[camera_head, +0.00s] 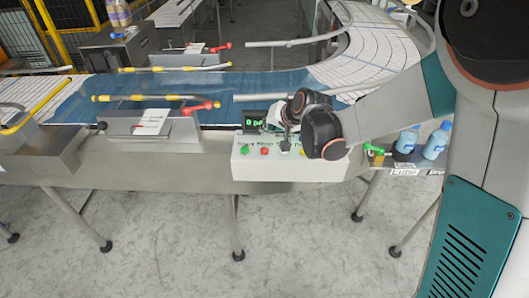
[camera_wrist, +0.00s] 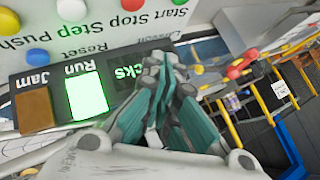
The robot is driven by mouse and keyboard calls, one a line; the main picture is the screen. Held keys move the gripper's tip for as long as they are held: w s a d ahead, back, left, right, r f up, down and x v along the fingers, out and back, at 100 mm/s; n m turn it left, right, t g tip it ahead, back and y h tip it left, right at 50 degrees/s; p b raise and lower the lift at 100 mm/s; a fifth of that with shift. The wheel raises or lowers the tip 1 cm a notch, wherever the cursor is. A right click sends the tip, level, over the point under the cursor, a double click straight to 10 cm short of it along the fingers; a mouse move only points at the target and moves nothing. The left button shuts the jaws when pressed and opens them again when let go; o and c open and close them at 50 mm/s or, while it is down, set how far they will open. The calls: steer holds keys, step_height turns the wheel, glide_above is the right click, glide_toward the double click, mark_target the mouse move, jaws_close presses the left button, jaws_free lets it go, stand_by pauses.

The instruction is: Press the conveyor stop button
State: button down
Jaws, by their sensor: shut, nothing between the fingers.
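A white control box (camera_head: 290,171) is fixed to the front of the conveyor. On its face a green button (camera_head: 245,151) and a red button (camera_head: 264,151) sit side by side, with lettering that includes "Stop" nearby. My gripper (camera_wrist: 165,68) is shut and empty, in front of the dark display panel (camera_wrist: 42,78) and apart from the red button. In the head view my wrist hides the right part of the box.
A blue button (camera_wrist: 37,55) and a yellow button (camera_wrist: 8,21) are also on the panel. The Run lamp (camera_wrist: 86,95) glows green. The conveyor (camera_head: 235,84) runs behind the box. Bottles (camera_head: 436,142) stand at the right, and the floor in front is clear.

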mark_target(267, 148)
steer(key=shift+f+b, duration=1.85)
steer(key=shift+f, duration=0.95)
steer(key=shift+f+b, duration=0.4)
steer(key=shift+b, duration=0.05)
steer(key=shift+f+b, duration=0.5)
steer(key=shift+r, duration=0.1)
steer(key=shift+r+p, duration=0.55)
steer(key=shift+r, duration=0.35)
steer(key=shift+r+p, duration=1.55)
steer(key=shift+r, duration=1)
